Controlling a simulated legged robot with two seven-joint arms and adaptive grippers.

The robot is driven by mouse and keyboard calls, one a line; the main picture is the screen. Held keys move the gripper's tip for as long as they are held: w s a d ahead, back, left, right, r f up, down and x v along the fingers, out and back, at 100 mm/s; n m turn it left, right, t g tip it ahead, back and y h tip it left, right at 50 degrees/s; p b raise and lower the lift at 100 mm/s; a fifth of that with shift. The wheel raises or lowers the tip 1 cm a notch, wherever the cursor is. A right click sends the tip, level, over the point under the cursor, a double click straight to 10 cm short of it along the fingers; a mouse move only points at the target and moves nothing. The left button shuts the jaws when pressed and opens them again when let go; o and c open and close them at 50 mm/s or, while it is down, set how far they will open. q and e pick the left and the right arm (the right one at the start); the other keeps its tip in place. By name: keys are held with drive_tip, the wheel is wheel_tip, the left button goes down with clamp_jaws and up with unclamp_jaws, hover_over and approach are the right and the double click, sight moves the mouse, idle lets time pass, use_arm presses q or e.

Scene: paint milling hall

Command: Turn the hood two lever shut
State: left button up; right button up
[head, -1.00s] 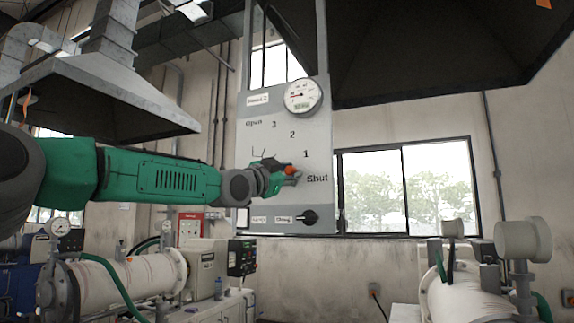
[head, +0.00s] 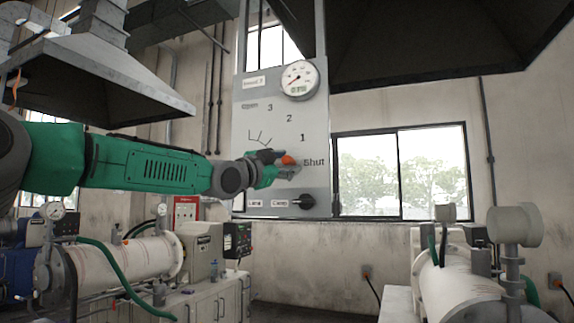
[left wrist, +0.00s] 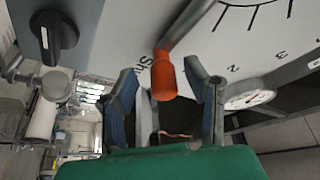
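The grey hood two panel (head: 240,130) carries the marks 3, 2, 1 and the words Open and Shut. The lever has an orange grip (head: 288,160), just left of the word Shut. In the left wrist view the grip (left wrist: 164,78) hangs from a grey metal arm (left wrist: 195,25), with its end beside the word Shut. My left gripper (left wrist: 167,66) is open, with one finger on each side of the grip and gaps showing on both sides. In the head view the left gripper (head: 276,163) partly covers the lever. My right gripper is not in view.
A round gauge (head: 299,79) sits above the scale. A black knob (head: 303,202) is low on the panel, and it also shows in the left wrist view (left wrist: 52,38). Milling machines stand at lower left (head: 120,262) and lower right (head: 465,290). A dark hood hangs at upper right.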

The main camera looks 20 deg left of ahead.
use_arm(q)
drive_tip(key=shift+s+a, duration=0.1)
drive_tip(key=v, duration=1.1)
drive_tip(key=shift+s+a+f, duration=0.2)
drive_tip(key=shift+s, duration=0.1)
drive_tip(key=shift+d, duration=0.1)
